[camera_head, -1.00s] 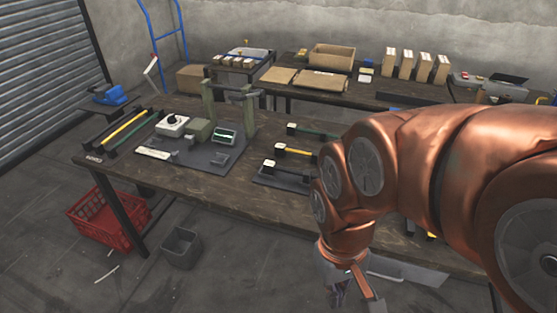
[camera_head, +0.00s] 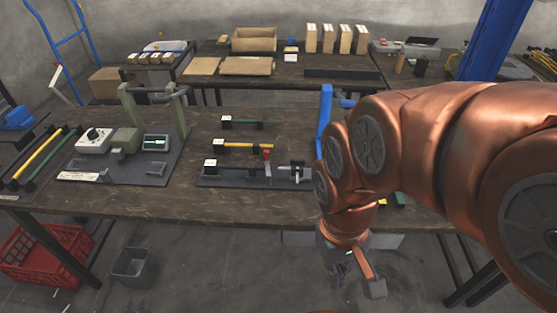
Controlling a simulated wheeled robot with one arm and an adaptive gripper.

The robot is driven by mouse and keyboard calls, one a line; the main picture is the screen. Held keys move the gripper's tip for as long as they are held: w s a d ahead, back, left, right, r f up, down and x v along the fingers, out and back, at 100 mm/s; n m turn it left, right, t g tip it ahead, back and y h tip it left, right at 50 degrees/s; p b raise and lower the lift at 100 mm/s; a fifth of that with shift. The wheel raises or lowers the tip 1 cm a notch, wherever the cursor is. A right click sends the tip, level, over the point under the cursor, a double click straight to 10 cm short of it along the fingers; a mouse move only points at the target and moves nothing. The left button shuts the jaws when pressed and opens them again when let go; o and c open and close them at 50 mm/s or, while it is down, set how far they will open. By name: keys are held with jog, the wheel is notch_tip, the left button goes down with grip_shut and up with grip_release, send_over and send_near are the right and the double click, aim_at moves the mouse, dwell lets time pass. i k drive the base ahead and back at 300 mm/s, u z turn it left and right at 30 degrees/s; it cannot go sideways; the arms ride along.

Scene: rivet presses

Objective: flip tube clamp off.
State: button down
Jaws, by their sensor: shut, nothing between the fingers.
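A dark fixture plate (camera_head: 228,182) lies on the front workbench, just left of my arm. A dark tube holder with a white-topped block (camera_head: 210,168) stands on it. A small upright red-tipped part (camera_head: 266,154), perhaps the tube clamp's handle, rises at the plate's middle; its exact position is too small to tell. A grey metal bracket (camera_head: 297,171) stands to its right. A yellow tube (camera_head: 245,145) and a green tube (camera_head: 250,122) lie behind. My gripper (camera_head: 354,272) is shut and empty, hanging low in front of the bench edge, apart from the plate and right of it.
A press station (camera_head: 150,105) with a control box (camera_head: 94,140) stands at the left of the bench. A blue post (camera_head: 325,120) rises behind my arm. A red crate (camera_head: 45,250) and a grey bin (camera_head: 133,264) stand on the floor.

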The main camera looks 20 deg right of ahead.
aim_at(266, 152)
jog(key=k, duration=0.65)
jog(key=u, duration=0.75)
jog(key=i, duration=1.25)
jog(key=z, duration=0.2)
